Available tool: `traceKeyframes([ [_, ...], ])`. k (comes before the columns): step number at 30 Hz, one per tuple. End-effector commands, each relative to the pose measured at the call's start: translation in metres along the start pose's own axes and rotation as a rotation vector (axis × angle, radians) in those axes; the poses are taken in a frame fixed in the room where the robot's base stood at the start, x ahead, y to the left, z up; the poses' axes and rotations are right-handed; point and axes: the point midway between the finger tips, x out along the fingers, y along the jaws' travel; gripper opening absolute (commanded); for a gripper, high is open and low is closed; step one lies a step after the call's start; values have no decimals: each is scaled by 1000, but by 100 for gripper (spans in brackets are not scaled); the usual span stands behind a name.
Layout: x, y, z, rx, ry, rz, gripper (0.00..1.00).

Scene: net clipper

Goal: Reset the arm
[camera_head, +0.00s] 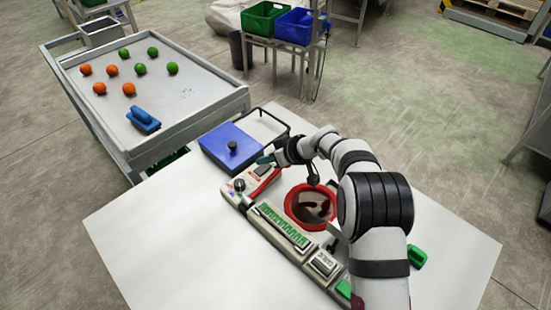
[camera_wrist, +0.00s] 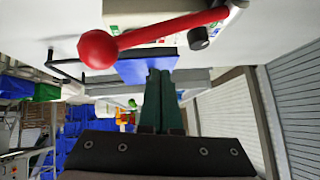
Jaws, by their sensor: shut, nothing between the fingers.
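The net clipper machine (camera_head: 284,228) lies across the white table, with a red lever (camera_head: 263,186) at its far end. A red round bowl (camera_head: 290,208) with dark red pieces inside sits beside it. My gripper (camera_head: 265,159) is above the machine's far end, near the lever and the blue box. In the wrist view my gripper (camera_wrist: 160,72) shows two dark green fingers pressed together with nothing between them. The lever's red ball (camera_wrist: 98,49) is close to the fingers, apart from them. The wrist picture appears upside down.
A blue box (camera_head: 231,146) with a black knob stands at the table's back left. A green block (camera_head: 417,256) lies right of my arm. The white table's front left (camera_head: 165,255) is clear.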

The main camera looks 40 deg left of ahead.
Motion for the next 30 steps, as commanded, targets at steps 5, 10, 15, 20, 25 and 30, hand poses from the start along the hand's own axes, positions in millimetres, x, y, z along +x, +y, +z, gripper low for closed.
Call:
traceKeyframes([
  [5,-52,-12,0,1,3,2,0],
  [10,-76,-18,1,1,4,1,0],
  [15,-82,-19,1,3,4,1,0],
  [20,-154,-20,19,217,-41,40,0],
  [25,-300,-73,104,837,-168,204,0],
  [30,-379,-164,208,1479,-244,473,0],
])
